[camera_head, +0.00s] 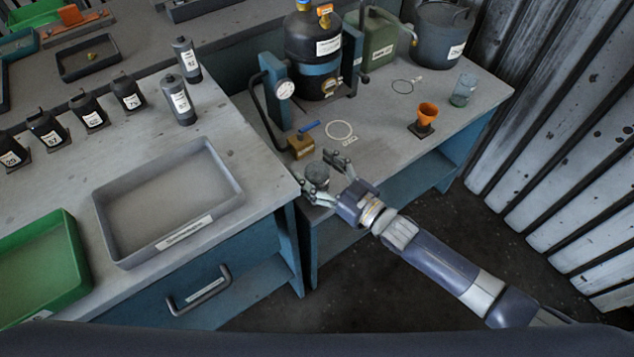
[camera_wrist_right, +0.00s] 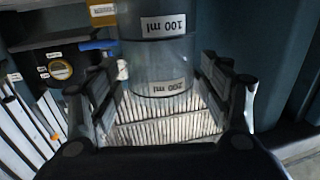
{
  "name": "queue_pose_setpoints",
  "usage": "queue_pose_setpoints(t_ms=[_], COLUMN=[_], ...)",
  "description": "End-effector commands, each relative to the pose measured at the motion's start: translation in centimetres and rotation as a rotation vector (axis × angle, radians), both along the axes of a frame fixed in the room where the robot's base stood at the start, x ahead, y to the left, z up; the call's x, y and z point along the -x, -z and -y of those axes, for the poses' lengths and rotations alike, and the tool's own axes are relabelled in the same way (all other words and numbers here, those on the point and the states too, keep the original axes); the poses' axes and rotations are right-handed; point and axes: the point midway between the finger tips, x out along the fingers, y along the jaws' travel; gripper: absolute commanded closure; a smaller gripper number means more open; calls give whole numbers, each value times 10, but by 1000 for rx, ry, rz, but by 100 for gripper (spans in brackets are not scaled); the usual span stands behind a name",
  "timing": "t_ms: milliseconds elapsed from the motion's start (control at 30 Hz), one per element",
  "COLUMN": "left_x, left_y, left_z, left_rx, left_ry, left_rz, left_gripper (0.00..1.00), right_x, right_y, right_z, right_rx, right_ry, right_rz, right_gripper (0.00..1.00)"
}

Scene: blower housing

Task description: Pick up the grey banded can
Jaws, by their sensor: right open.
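A grey can (camera_head: 317,176) stands near the front left corner of the right-hand bench, seen small and from above. In the wrist view the right gripper's fingers (camera_wrist_right: 163,95) are spread wide, with gaps beside the can; contact is not visible. My left gripper is not in view.
A brass block with a blue lever (camera_head: 301,146) stands just behind the can. A grey tray (camera_head: 168,200) lies on the left bench, with two labelled grey cylinders (camera_head: 180,100) beyond.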

Motion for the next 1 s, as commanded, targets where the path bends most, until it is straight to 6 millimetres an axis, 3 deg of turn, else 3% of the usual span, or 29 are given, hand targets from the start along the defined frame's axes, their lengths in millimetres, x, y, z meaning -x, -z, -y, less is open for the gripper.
queue_pose_setpoints(t_ms=[133,433,767,1000], left_x=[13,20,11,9], left_y=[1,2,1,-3], left_z=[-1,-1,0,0], left_rx=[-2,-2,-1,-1], left_ry=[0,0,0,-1], left_rz=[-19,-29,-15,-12], left_gripper=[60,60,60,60], right_x=[0,1,0,1], right_y=[0,0,-2,-31], right_z=[0,0,0,0], right_rx=[1,1,0,-2], right_ry=[0,0,0,-2], right_rz=[-1,-1,1,6], right_gripper=[31,97,97,97])
